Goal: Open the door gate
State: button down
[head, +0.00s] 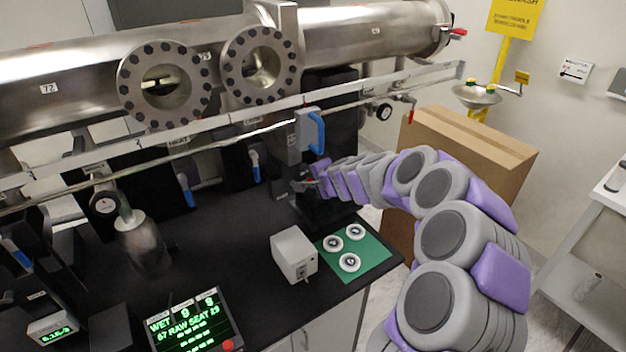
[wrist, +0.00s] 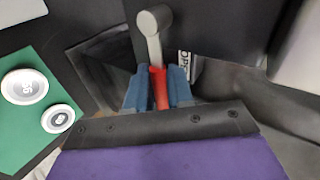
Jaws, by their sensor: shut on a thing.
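A lever with a red grip (wrist: 159,88) and a round grey end (wrist: 153,20) stands in front of a dark panel in the wrist view. My gripper (wrist: 159,92) is shut on the red grip, with one blue finger on each side. A label (wrist: 185,66) beside the lever reads "OP", the rest hidden. In the head view my gripper (head: 306,185) is at the dark fixture below the steel tube, and the lever is too small there to make out well. I cannot tell which part is the door gate or whether it is open.
A white box (head: 294,254) and a green mat (head: 374,257) with three white discs lie on the black bench (head: 240,290). A blue handle (head: 316,131) is above my gripper. The steel tube (head: 330,40) and rail (head: 220,112) cross above. A cardboard box (head: 480,145) stands behind my arm.

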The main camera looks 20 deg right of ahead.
jog(key=shift+d+r, duration=0.1)
jog(key=shift+r, duration=0.3)
jog(key=c, duration=1.3)
grip_release()
jog(key=shift+w, duration=0.1)
jog(key=shift+c, duration=0.2)
jog(key=shift+o, duration=0.8)
jog(key=shift+a+f, duration=0.15)
jog(key=shift+a, duration=0.05)
jog(key=p+v, duration=0.3)
jog(key=v, duration=1.4)
jog(key=shift+s+p, duration=0.3)
jog(key=shift+p, duration=0.05)
jog(key=shift+d, duration=0.1)
